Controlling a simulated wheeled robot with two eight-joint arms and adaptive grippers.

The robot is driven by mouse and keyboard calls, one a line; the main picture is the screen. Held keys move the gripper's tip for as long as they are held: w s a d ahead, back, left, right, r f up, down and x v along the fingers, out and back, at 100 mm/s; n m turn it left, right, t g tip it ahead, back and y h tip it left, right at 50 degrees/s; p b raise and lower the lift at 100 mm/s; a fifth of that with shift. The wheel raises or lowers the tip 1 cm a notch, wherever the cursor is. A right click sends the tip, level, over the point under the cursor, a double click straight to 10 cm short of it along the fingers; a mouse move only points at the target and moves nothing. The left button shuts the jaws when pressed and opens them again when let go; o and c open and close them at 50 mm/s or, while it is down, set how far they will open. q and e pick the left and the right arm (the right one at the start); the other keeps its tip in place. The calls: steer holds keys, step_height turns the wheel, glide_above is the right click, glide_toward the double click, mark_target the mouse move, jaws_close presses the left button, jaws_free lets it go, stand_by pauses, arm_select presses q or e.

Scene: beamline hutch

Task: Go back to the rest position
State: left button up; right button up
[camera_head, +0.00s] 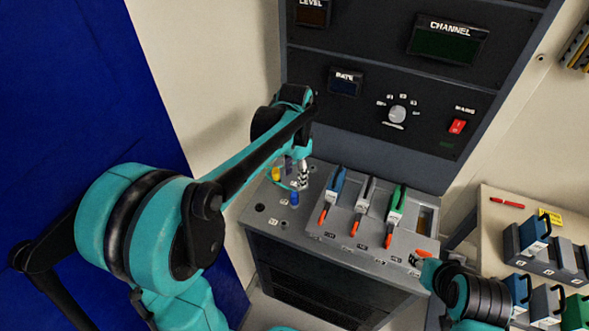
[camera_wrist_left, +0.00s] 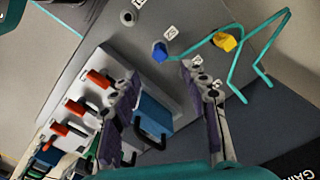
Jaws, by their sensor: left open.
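My left arm comes in from the left in the head view, reaching over the back left of the grey console (camera_head: 262,222). My left gripper (camera_head: 302,176) is above the console top, left of the blue module (camera_head: 334,186). In the left wrist view the two fingers of the left gripper (camera_wrist_left: 163,88) stand apart with nothing gripped between them. The blue module (camera_wrist_left: 152,118) shows close to one finger there; whether they touch I cannot tell.
A grey module (camera_head: 363,200) and a green module (camera_head: 396,205) stand right of the blue one, with orange levers in front. A blue knob (camera_wrist_left: 160,52), yellow knob (camera_wrist_left: 225,41) and thin teal wire shape (camera_wrist_left: 236,80) are near my fingers. A rack panel (camera_head: 420,85) rises behind.

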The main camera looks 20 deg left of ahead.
arm_select(q)
steer(key=s+r+n+t, duration=0.1)
steer(key=s+n+t, duration=0.6)
steer(key=s, duration=0.8)
steer(key=shift+s+d+b, duration=0.3)
steer(key=shift+s+d, duration=0.05)
steer(key=shift+s, duration=0.05)
stand_by(1.5)
